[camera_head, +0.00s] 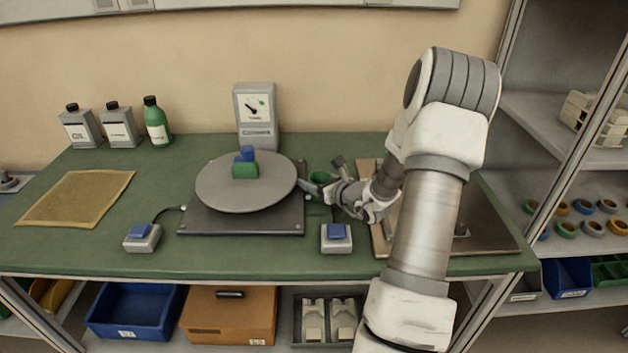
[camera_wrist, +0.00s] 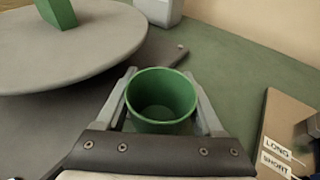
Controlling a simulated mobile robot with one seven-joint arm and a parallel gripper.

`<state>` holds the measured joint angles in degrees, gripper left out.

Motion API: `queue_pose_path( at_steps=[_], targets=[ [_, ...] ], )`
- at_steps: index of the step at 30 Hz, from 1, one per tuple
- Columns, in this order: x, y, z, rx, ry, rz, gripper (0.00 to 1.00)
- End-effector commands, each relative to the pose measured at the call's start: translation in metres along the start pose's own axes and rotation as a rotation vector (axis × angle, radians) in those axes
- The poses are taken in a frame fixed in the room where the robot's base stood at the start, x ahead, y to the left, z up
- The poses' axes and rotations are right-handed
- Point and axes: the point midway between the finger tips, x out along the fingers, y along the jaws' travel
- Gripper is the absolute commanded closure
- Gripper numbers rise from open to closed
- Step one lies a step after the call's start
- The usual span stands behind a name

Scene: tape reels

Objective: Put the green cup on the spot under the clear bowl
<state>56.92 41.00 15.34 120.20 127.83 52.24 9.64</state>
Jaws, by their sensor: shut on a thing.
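The green cup (camera_head: 321,177) is just right of the round grey turntable (camera_head: 245,199) in the head view. In the wrist view the green cup (camera_wrist: 161,112) stands upright between the fingers, its open mouth visible and no contents to be seen. My gripper (camera_wrist: 160,78) is shut on the cup, one finger on each side. In the head view my gripper (camera_head: 320,174) reaches in from the right. I cannot tell whether the cup touches the table. No clear bowl can be made out in either view, and no spot under it.
A green block (camera_head: 245,171) and a blue block (camera_head: 246,153) sit on the turntable. A dial box (camera_head: 256,115) stands behind it. Blue-topped button boxes (camera_head: 336,239) are at the front. A board (camera_wrist: 292,140) labelled LONG and SHORT lies to the right. A yellow mat (camera_head: 76,198) lies far left.

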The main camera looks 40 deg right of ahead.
Motion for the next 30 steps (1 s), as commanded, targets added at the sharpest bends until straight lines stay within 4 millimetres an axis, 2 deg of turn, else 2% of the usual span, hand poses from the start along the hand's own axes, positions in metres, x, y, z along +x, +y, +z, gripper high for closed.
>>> queue_pose_path(
  at_steps=[4,5,9,22,26,30],
  targets=[
    [0.001,0.000,-0.005,0.000,0.000,0.000,0.84],
    [0.001,0.000,-0.004,0.000,0.000,0.000,0.27],
    [0.001,0.000,-0.003,0.000,0.000,0.000,0.02],
    [-0.003,-0.001,0.002,0.000,0.000,-0.001,0.01],
    [-0.027,-0.001,0.002,0.000,0.001,-0.003,0.01],
    [-0.060,-0.001,0.002,0.000,0.001,-0.004,0.01]
  ],
)
